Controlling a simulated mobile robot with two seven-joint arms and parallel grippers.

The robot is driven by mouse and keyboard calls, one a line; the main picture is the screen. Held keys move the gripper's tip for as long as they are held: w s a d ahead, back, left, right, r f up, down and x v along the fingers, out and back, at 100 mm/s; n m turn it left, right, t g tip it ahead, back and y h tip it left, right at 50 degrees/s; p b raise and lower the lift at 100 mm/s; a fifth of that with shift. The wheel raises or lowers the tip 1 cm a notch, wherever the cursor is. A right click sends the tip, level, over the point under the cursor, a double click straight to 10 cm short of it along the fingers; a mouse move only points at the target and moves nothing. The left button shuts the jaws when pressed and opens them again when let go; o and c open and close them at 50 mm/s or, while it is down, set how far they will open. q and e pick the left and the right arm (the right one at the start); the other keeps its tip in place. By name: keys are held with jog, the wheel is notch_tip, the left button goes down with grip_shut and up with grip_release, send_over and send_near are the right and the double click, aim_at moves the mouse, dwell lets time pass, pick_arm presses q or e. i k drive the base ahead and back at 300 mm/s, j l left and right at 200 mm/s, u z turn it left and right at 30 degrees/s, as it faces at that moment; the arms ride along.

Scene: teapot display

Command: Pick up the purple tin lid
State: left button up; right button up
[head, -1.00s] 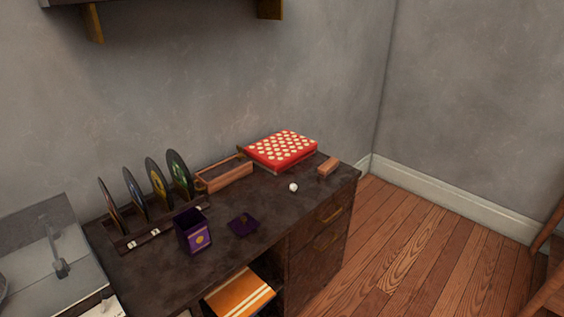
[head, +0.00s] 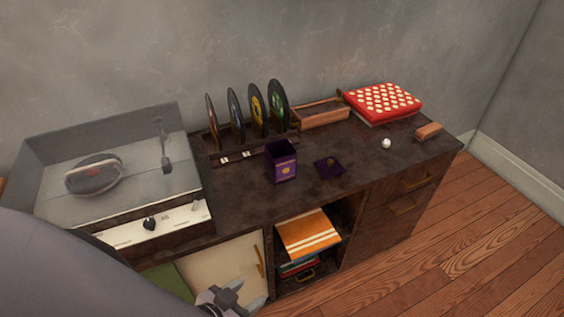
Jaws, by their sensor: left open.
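The purple tin lid (head: 330,168) lies on the dark cabinet top, to the right of the open purple tin (head: 282,163). My left gripper (head: 228,297) is low at the bottom of the head view, in front of the cabinet's cream door and well below the lid. It is open, and I see nothing in it. My left arm covers the lower left corner. My right gripper is not in view.
A record player (head: 120,180) stands on the left of the cabinet (head: 235,215). A rack (head: 235,152) of several records is behind the tin. A wooden tray (head: 322,115), red dotted box (head: 384,101), white ball (head: 386,144) and wooden block (head: 428,131) lie farther right.

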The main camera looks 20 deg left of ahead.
aim_at(330, 167)
jog(key=i+l+u, duration=0.15)
jog(key=u, duration=0.25)
jog(key=i+l+u, duration=0.1)
jog(key=u, duration=0.3)
jog(key=i+l+u, duration=0.15)
jog(key=l, duration=0.3)
jog(key=l+u, duration=0.15)
jog(key=l, duration=0.25)
jog(key=i+l, duration=0.1)
jog(key=l, duration=0.3)
jog(key=i+l, duration=0.1)
jog(key=l, duration=0.35)
jog(key=i+l, duration=0.1)
jog(key=l, duration=0.3)
jog(key=i+l+u, duration=0.1)
jog(key=l, duration=0.3)
